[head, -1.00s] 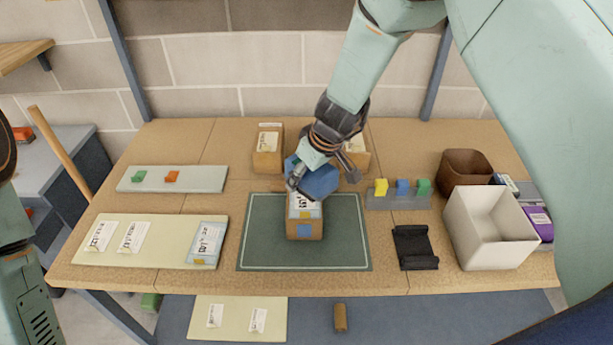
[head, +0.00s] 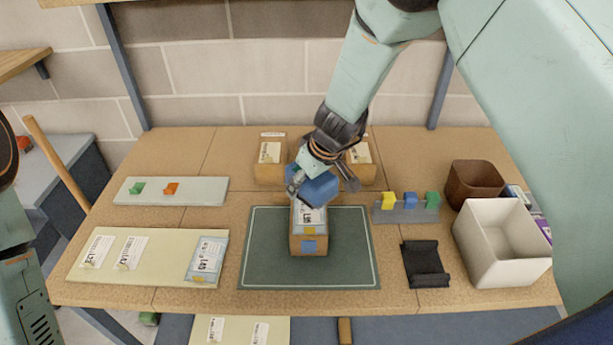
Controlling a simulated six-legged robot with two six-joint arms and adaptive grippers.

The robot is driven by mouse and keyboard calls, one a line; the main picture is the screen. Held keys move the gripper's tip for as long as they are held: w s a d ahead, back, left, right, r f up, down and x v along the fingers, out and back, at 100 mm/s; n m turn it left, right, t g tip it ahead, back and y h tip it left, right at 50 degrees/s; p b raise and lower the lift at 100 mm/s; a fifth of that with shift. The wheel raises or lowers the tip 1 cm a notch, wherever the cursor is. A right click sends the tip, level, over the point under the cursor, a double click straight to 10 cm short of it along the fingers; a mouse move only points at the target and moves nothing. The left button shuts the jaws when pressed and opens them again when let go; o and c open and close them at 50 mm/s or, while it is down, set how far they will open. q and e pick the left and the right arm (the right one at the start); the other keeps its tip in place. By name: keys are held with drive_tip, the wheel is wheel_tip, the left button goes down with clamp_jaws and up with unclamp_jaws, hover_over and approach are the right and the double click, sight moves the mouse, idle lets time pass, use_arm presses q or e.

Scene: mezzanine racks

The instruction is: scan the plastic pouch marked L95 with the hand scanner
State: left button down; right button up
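My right gripper (head: 320,186) is shut on a blue tool, which looks like the hand scanner (head: 319,190). It is held over the back of a cardboard box (head: 309,245) on the dark green mat (head: 265,270). My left gripper is out of view.
The cream board (head: 150,275) also bears two white labels. Two boxes (head: 270,172) stand behind the mat. On the right are a block rack (head: 405,215), an empty black cradle (head: 425,263), a white bin (head: 500,255) and a brown bin (head: 474,183).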

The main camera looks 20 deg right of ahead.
drive_tip(key=b, duration=0.2)
hover_over(304, 209)
drive_tip(key=f, duration=0.4)
drive_tip(key=shift+w+f, duration=0.1)
drive_tip(key=shift+w, duration=0.2)
drive_tip(key=shift+d+f, duration=0.4)
drive_tip(key=shift+s+a+r, duration=0.1)
drive_tip(key=shift+s+a, duration=0.1)
drive_tip(key=shift+s, duration=0.1)
drive_tip(key=shift+a, duration=0.3)
drive_tip(key=shift+w+d, duration=0.2)
drive_tip(key=shift+w, duration=0.1)
drive_tip(key=shift+d, duration=0.2)
drive_tip(key=shift+s+a, duration=0.15)
drive_tip(key=shift+s, duration=0.1)
drive_tip(key=shift+a, duration=0.15)
drive_tip(key=shift+w+f+b, duration=0.15)
drive_tip(key=shift+f+b, duration=0.1)
drive_tip(key=shift+b, duration=0.1)
drive_tip(key=shift+w+d+f, duration=0.1)
drive_tip(key=shift+d+f, duration=0.05)
drive_tip(key=shift+d, duration=0.1)
drive_tip(key=shift+s+a+b, duration=0.2)
drive_tip(key=shift+s+b, duration=0.05)
drive_tip(key=shift+b, duration=0.05)
